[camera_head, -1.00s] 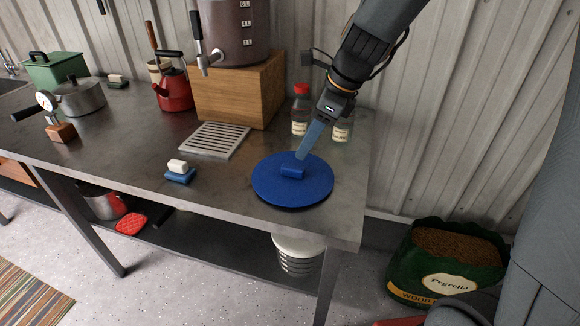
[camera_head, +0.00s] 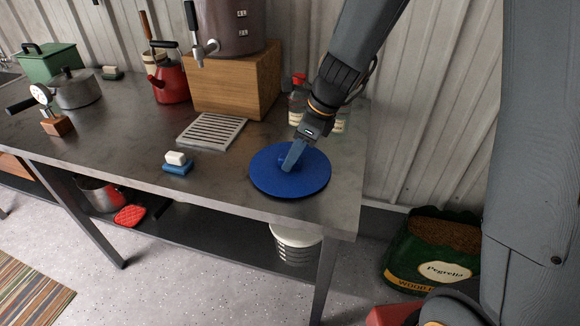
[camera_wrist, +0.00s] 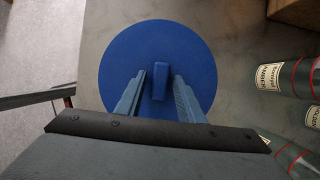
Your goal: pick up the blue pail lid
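The blue pail lid (camera_head: 312,178) is a flat round disc lying on the metal table near its right end. A raised block handle stands at its middle and shows clearly in the wrist view, on the lid (camera_wrist: 125,60). My gripper (camera_head: 287,166) is low over the lid, tilted, with its fingertips at the handle. In the wrist view my gripper (camera_wrist: 160,85) is open, one finger on each side of the handle, with a gap visible on both sides. In the head view my fingers partly hide the handle.
Labelled bottles (camera_wrist: 292,75) stand close to the right of the lid in the wrist view. A slatted drain grate (camera_head: 211,131), a wooden box (camera_head: 238,88) and a blue-and-white sponge (camera_head: 177,164) are to the left. The table's front edge is close to the lid.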

